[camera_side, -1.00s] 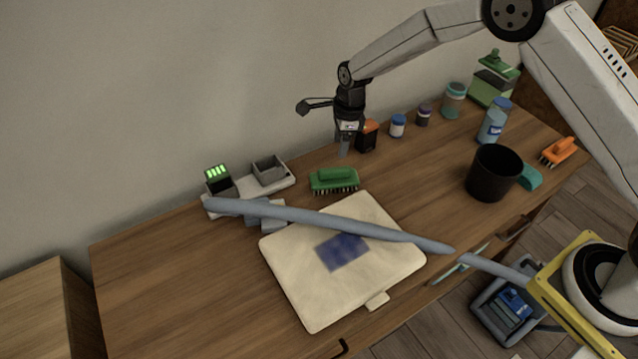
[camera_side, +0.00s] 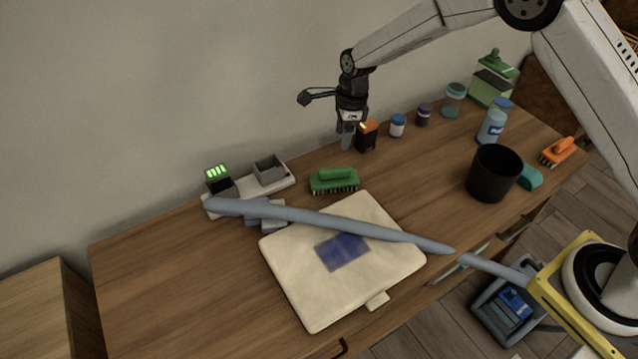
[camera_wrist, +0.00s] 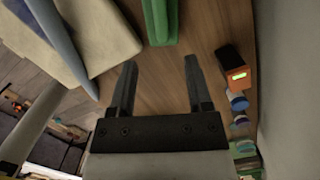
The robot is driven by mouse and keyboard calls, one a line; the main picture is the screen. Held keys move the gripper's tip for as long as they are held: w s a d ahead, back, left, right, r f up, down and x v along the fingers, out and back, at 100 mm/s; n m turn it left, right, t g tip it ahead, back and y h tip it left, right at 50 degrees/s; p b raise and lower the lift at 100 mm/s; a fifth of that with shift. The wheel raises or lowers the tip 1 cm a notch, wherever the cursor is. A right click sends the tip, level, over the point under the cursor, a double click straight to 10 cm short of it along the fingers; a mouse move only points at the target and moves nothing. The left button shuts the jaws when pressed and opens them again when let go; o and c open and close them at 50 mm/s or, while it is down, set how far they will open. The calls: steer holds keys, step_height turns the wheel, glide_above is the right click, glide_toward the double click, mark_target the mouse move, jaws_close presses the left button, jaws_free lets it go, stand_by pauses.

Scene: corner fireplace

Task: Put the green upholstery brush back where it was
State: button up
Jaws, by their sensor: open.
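The green upholstery brush (camera_side: 334,180) lies bristles down on the wooden desk, just behind the cream cushion. It also shows in the wrist view (camera_wrist: 160,20), beyond my fingertips and between their lines. My gripper (camera_side: 347,143) is above the desk, behind and slightly right of the brush, pointing down. In the wrist view my gripper (camera_wrist: 158,72) has its two fingers apart with nothing between them. The brush is apart from the fingers.
The cream cushion (camera_side: 300,290) with a blue patch lies in front, crossed by a grey-blue hose (camera_side: 300,215). A charger tray (camera_side: 285,185) stands left. An orange-black battery (camera_side: 366,137), small jars, a black cup (camera_side: 494,173) and an orange brush (camera_side: 557,152) are right.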

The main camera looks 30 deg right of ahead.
steer(key=s+d+r+n, duration=0.3)
steer(key=s+n, duration=0.4)
steer(key=s, duration=0.1)
steer(key=s+d+r+n+t, duration=0.1)
steer(key=s+d+r+n, duration=0.1)
steer(key=s+n, duration=0.6)
steer(key=s+d+r+n+t+h, duration=0.1)
steer(key=s+d+r+n, duration=0.2)
steer(key=s+n, duration=0.4)
steer(key=s, duration=0.3)
steer(key=shift+d+r, duration=0.3)
steer(key=shift+r, duration=0.1)
